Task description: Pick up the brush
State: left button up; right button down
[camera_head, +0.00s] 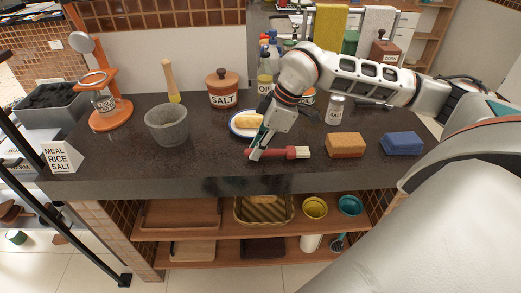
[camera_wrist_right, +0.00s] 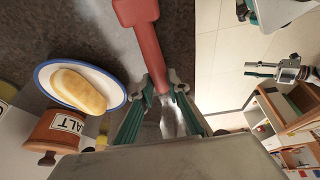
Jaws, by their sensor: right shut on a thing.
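The red brush (camera_head: 284,153) is near the front edge of the dark counter, with its wider end to the right. My right gripper (camera_head: 256,152) is shut on its narrow left part. In the right wrist view the fingers of the gripper (camera_wrist_right: 157,88) stand on both sides of the red brush handle (camera_wrist_right: 149,50). I cannot tell whether the brush touches the counter.
Behind are a plate (camera_head: 234,130) with a yellow food piece, a salt jar (camera_head: 222,92), an oil bottle (camera_head: 264,80) and a shaker (camera_head: 335,110). A stone mortar (camera_head: 167,125) stands left.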

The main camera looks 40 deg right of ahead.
pick_arm(q)
jog(key=shift+w+r+p, duration=0.15)
jog(key=shift+r+p, duration=0.25)
jog(key=shift+r, duration=0.15)
pick_arm(e)
notch_tip(320, 180, up, 19)
